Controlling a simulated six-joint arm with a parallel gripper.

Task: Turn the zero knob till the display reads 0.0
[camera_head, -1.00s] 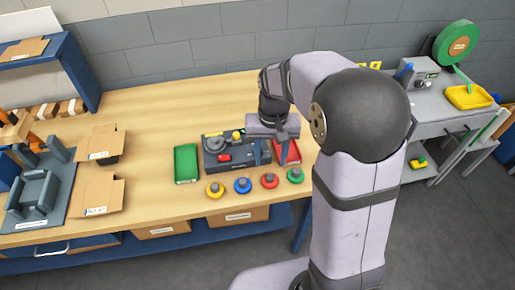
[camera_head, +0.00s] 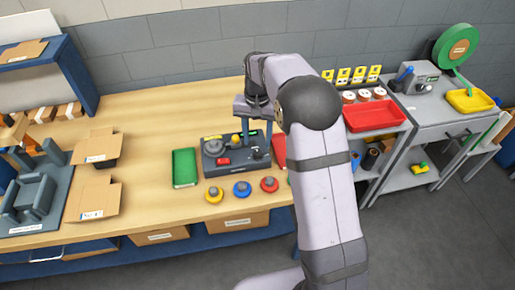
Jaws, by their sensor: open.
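A dark grey instrument (camera_head: 210,171) stands on the wooden bench. It has a round grey pan (camera_head: 214,147) on its left, a red part (camera_head: 223,161) at the front, a small yellow knob (camera_head: 236,140) at the back and a dark knob (camera_head: 259,155) on its right. I cannot tell which is the zero knob. A small green strip at its back edge may be the display; no digits are readable. My gripper (camera_head: 256,134) is open, fingers down, above the back right of the instrument, apparently holding nothing.
A green tray (camera_head: 184,167) lies left of the instrument and a red tray (camera_head: 279,150) right of it, partly behind my arm. Yellow (camera_head: 214,194), blue (camera_head: 242,188) and red (camera_head: 269,184) round pieces stand in front. Open cartons (camera_head: 99,200) lie further left.

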